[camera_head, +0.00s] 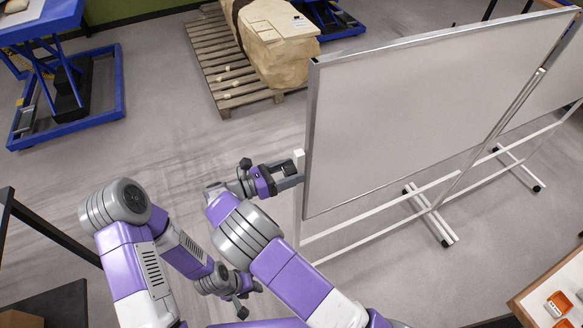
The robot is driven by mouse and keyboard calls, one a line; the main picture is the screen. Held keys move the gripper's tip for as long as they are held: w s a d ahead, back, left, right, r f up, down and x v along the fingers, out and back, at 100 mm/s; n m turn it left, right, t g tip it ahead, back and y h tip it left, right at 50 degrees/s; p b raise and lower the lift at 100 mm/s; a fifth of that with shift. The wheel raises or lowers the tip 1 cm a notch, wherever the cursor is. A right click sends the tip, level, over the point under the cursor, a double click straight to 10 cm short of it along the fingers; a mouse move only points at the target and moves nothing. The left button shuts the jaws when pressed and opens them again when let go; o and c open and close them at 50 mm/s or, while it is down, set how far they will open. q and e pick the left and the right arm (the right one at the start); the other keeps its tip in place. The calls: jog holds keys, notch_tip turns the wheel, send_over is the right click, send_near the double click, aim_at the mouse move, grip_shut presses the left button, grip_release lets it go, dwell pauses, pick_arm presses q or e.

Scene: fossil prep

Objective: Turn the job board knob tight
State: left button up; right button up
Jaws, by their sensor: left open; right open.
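The job board (425,110) is a large pale panel in a metal frame on a white wheeled stand, at the right. I cannot make out its knob clearly; a small white block (299,158) shows at the board's left edge, beside the stand's upright. My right gripper (291,175) is open at that left edge, close to the white block. Whether it touches the block or the frame I cannot tell. My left gripper (246,297) is open and empty, low in the view, well apart from the board.
A wooden pallet (214,50) bears a large tan block (277,45) at the back. A blue lift table (110,105) stands at the left. A table with orange trays (558,302) is at the lower right.

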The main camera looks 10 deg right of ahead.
jog(key=shift+w+d, duration=0.15)
jog(key=shift+d, duration=0.3)
jog(key=c, duration=1)
jog(key=shift+c, duration=0.2)
